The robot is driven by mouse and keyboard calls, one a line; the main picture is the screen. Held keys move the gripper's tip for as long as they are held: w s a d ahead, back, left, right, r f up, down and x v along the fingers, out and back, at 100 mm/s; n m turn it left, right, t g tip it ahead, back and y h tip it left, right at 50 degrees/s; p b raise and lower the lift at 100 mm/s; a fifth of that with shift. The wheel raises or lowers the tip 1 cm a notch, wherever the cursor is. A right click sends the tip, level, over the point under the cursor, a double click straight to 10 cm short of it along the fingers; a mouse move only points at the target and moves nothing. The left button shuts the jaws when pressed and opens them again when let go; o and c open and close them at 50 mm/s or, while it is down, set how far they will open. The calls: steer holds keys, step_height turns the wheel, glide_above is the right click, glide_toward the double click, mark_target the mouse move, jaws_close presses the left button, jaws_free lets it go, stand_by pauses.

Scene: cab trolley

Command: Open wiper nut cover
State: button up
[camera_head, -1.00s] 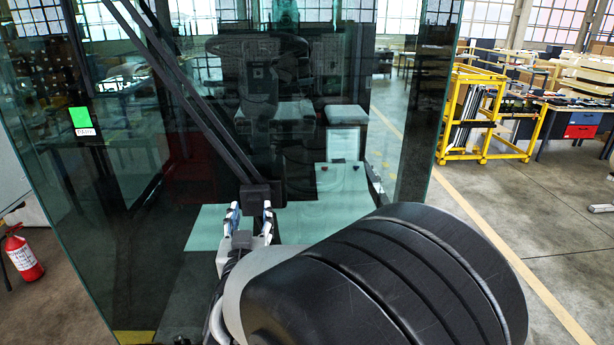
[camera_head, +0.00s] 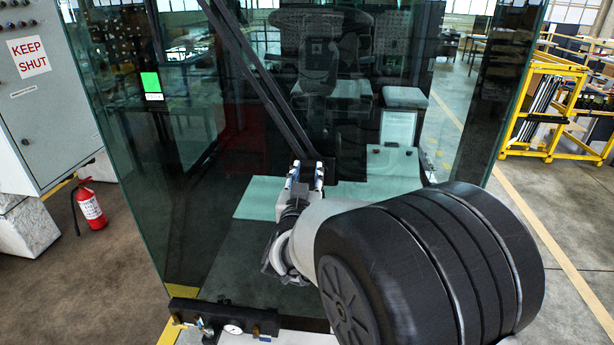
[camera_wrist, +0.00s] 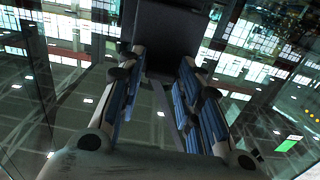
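The wiper nut cover looks like a dark block (camera_head: 329,168) at the lower end of the black wiper arms (camera_head: 262,75), in front of the cab glass. My gripper (camera_head: 306,175) is at the block's left side in the head view, its two fingers pointing up and apart. In the wrist view the block (camera_wrist: 168,22) fills the top middle, beyond my open gripper (camera_wrist: 160,62). The blue-padded fingers overlap its lower part in the picture. Nothing is visibly held between them. I cannot tell whether the fingertips touch the block, or whether its cover is lifted.
The large glass pane (camera_head: 200,200) stands close behind my gripper. A dark bar with a gauge (camera_head: 233,329) is low in front. A red fire extinguisher (camera_head: 91,205) and grey cabinet (camera_head: 55,120) stand left. A yellow rack (camera_head: 545,110) is right; floor there is clear.

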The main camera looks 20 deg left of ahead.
jaws_close()
steer(key=shift+f+b, duration=0.15)
steer(key=shift+b, duration=0.15)
